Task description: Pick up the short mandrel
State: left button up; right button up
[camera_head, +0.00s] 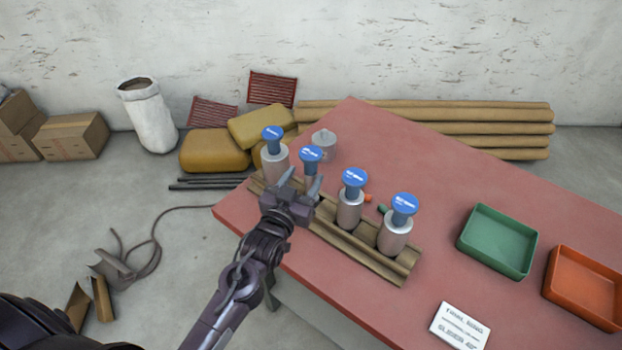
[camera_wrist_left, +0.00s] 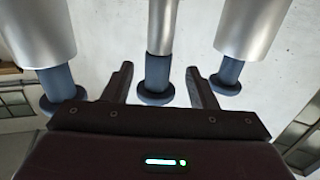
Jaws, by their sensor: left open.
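Several grey metal mandrels with blue round caps stand upright in a row on a brown grooved rack (camera_head: 408,271). The cap labels are too small to read, so I cannot tell for sure which is the short mandrel. My left gripper (camera_head: 302,182) is open at the second mandrel from the left (camera_head: 311,155), and hides its lower part. In the left wrist view, which looks upside down, the left gripper (camera_wrist_left: 158,72) has one finger on each side of this thinner mandrel (camera_wrist_left: 161,25). Gaps show beside its blue neck. Wider mandrels (camera_wrist_left: 31,32) (camera_wrist_left: 253,28) stand either side.
The red table (camera_head: 440,180) also holds a grey flanged part (camera_head: 323,145), small orange and green pieces, a white sign (camera_head: 460,325), a green tray (camera_head: 497,241) and an orange tray (camera_head: 585,287). Bare tabletop lies behind and right of the rack.

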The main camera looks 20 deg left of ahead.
aim_at(308, 170)
pick_arm(q)
jog(key=w, duration=0.2)
jog(key=w+p, duration=0.1)
jog(key=shift+w+d+r, duration=0.3)
jog(key=shift+w, duration=0.1)
jog(key=shift+w+f, duration=0.15)
jog(key=shift+w, duration=0.2)
grip_shut()
